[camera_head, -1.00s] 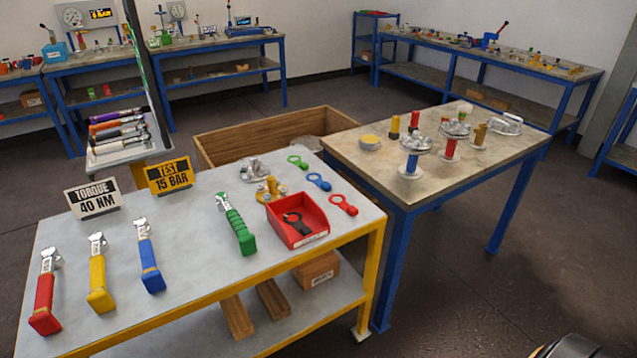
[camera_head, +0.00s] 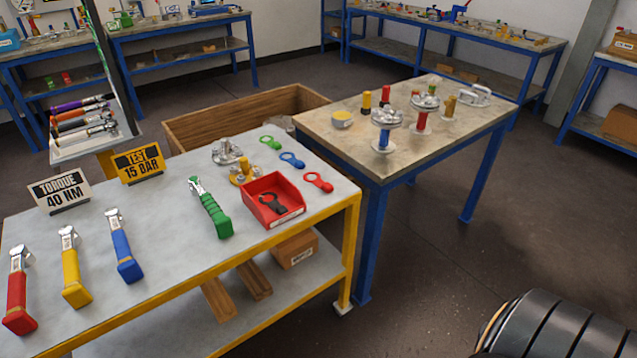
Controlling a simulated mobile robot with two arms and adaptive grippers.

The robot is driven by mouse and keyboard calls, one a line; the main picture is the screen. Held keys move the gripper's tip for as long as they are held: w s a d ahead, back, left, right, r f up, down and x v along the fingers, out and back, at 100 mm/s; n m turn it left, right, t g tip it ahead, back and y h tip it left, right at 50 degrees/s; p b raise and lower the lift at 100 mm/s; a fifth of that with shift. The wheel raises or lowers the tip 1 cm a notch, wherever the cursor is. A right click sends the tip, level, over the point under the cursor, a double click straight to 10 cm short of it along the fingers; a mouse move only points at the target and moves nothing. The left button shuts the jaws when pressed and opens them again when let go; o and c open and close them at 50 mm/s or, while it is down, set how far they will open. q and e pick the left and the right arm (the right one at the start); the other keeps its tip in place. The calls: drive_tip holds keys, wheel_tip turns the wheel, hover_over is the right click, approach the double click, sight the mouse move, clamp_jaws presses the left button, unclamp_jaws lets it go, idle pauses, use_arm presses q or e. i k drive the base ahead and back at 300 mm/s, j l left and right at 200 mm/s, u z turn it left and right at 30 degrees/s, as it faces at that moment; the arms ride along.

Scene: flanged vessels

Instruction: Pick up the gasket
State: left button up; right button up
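Several flat ring-shaped pieces with tabs look like gaskets. A black one (camera_head: 271,204) lies inside the red open tray (camera_head: 256,220) on the near workbench. A green one (camera_head: 270,142), a blue one (camera_head: 292,160) and a red one (camera_head: 318,182) lie flat in a slanting row behind and right of the tray. I cannot tell which of them is the gasket meant. Neither of my grippers is in view. A dark, ribbed rounded part of my own body shows at the bottom right.
The near bench (camera_head: 165,245) also holds red, yellow, blue and green-handled tools, two signs and metal flange parts (camera_head: 228,152). A second table (camera_head: 350,155) carries flanged vessels (camera_head: 386,120) and a yellow-topped cup (camera_head: 342,119). A wooden crate (camera_head: 215,124) stands behind. Floor at right is open.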

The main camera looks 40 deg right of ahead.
sight(276, 145)
drive_tip(key=i+l, duration=0.15)
drive_tip(key=l+u, duration=0.15)
drive_tip(key=u, duration=3.7)
drive_tip(key=k+j+u, duration=0.4)
drive_tip(key=u, duration=0.25)
drive_tip(key=z, duration=4.7)
